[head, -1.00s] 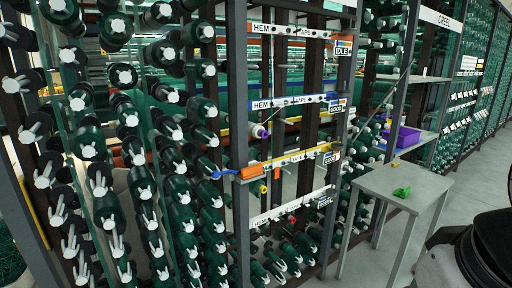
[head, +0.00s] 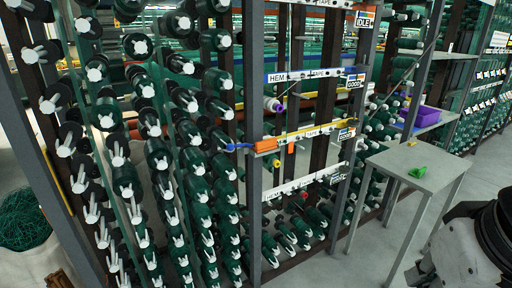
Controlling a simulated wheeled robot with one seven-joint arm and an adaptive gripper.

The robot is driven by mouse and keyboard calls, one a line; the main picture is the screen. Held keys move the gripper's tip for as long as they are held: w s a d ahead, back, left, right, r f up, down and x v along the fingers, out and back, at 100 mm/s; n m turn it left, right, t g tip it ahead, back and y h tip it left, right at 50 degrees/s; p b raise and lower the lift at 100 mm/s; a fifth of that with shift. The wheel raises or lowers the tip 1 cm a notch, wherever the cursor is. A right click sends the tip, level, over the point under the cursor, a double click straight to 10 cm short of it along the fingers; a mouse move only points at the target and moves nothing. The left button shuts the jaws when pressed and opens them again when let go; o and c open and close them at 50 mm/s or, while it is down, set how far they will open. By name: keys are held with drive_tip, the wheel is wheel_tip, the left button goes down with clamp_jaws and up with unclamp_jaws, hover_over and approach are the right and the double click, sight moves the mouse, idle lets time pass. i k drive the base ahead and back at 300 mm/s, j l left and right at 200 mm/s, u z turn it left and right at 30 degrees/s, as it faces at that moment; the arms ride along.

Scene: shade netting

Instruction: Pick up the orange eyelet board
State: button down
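A small orange piece (head: 266,145), which looks like the eyelet board, sits at the left end of a yellow-edged shelf rail on the rack. A blue item (head: 238,147) sticks out just left of it, and a second small orange item shows to its right (head: 291,147). It is too small to make out eyelets. My gripper is not in view. A dark and light-grey part at the lower right looks like my own arm.
A grey table (head: 415,163) with a green object (head: 417,172) stands right of the rack. A purple bin (head: 418,116) sits on a shelf behind it. Green spools (head: 130,180) fill the rack at left. Grey floor (head: 345,268) is clear in front.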

sight(268, 145)
drive_tip(key=i+j, duration=0.6)
drive_tip(key=i, duration=0.2)
drive_tip(key=i+j, duration=0.55)
drive_tip(key=i, duration=0.2)
drive_tip(key=i+l+z, duration=0.05)
